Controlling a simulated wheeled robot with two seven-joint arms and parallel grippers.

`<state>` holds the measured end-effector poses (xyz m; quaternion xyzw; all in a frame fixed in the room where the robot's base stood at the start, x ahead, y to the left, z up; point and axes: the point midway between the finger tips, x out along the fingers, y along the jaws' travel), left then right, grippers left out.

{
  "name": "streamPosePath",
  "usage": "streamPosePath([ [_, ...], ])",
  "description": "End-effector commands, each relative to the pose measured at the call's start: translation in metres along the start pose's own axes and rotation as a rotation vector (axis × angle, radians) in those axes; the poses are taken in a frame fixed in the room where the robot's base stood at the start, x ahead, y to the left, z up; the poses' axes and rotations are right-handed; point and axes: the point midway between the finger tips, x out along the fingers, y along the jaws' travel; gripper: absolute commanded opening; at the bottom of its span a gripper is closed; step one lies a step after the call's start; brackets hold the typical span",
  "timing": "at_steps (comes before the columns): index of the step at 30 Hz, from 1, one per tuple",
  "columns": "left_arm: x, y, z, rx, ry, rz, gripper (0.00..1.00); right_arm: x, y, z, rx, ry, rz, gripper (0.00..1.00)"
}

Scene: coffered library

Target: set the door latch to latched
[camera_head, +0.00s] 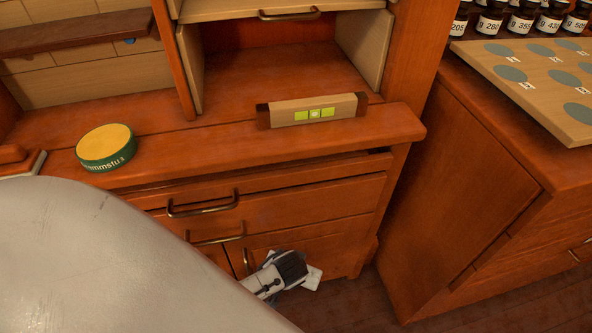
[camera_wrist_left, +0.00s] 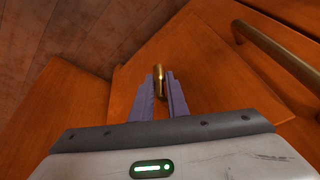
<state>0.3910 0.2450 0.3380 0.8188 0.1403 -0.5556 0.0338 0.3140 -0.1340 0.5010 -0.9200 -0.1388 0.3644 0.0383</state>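The brass door latch (camera_wrist_left: 158,73) shows in the left wrist view as a small upright piece against an orange-brown wooden door. My left gripper (camera_wrist_left: 162,84) has its two purple-grey fingers close together, one on each side of the latch, with little or no gap. The latch's far end sticks out past the fingertips. In the head view my left gripper (camera_head: 301,279) is low at the front of the wooden cabinet (camera_head: 345,215), in front of its lower doors. My right gripper is in neither view.
Bar handles (camera_head: 203,207) stick out from the cabinet just above my gripper; one handle (camera_wrist_left: 275,52) is at right in the wrist view. A round green-and-yellow tin (camera_head: 106,146) and a wooden block (camera_head: 313,110) sit on the ledge. Another cabinet (camera_head: 470,190) stands at right.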

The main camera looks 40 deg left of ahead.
Motion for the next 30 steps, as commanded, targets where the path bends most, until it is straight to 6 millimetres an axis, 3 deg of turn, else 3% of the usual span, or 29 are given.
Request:
streamPosePath([
  [9, 0.000, 0.003, -0.001, -0.040, 0.061, 0.086, 0.00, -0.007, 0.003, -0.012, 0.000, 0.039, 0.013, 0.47],
  [20, 0.000, 0.004, -0.002, -0.050, 0.076, 0.105, 0.00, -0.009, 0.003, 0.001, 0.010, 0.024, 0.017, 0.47],
  [21, 0.000, 0.004, -0.002, -0.050, 0.076, 0.105, 0.21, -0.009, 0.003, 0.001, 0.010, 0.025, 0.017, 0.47],
  [30, -0.001, 0.004, -0.002, -0.050, 0.076, 0.103, 0.21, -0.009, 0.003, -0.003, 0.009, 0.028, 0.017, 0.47],
])
